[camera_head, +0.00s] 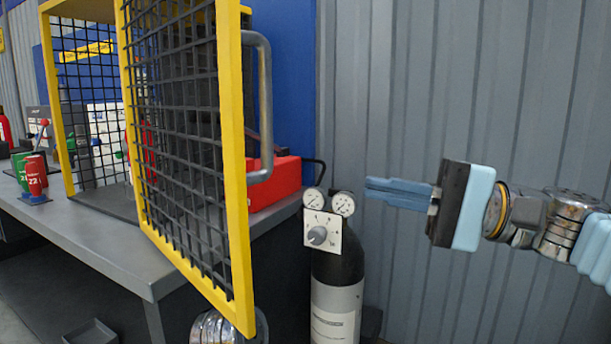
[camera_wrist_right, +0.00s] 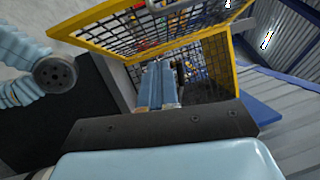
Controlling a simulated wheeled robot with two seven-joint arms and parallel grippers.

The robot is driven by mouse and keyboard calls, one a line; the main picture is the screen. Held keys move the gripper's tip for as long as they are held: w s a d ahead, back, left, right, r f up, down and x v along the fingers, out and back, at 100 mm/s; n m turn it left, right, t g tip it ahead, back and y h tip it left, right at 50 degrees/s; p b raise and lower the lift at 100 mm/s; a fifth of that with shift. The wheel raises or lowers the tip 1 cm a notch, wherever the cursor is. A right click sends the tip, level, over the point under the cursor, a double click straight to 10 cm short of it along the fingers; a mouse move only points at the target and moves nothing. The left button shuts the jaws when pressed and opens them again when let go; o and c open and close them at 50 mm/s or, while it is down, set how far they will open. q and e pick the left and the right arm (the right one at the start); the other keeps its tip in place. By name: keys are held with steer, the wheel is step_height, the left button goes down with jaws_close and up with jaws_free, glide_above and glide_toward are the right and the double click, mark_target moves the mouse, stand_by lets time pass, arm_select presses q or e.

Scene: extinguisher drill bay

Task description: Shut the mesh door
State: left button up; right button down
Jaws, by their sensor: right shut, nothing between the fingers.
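The mesh door (camera_head: 237,165) has a yellow frame, dark wire mesh and a grey bar handle (camera_head: 266,110) on its right edge. It stands open, swung out toward me from the yellow-framed mesh cage (camera_head: 51,100) on the bench. The door also shows in the right wrist view (camera_wrist_right: 88,46). My right gripper (camera_head: 368,188) is shut and empty, pointing left. In the head view it is right of the door and handle, apart from both. It also shows in the right wrist view (camera_wrist_right: 160,66). My left gripper is not in view.
A black cylinder with gauges (camera_head: 338,262) stands between the door and my right gripper in the head view. A red box (camera_head: 277,182) is behind the handle. Red and green cans (camera_head: 36,175) stand on the grey bench (camera_head: 75,238). Corrugated wall (camera_head: 440,90) lies behind.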

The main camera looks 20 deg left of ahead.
steer(key=s+a+r+p, duration=0.1)
steer(key=s+a, duration=0.3)
steer(key=a, duration=0.4)
steer(key=shift+s+a+r, duration=0.25)
steer(key=shift+s+a, duration=0.05)
steer(key=shift+a, duration=0.05)
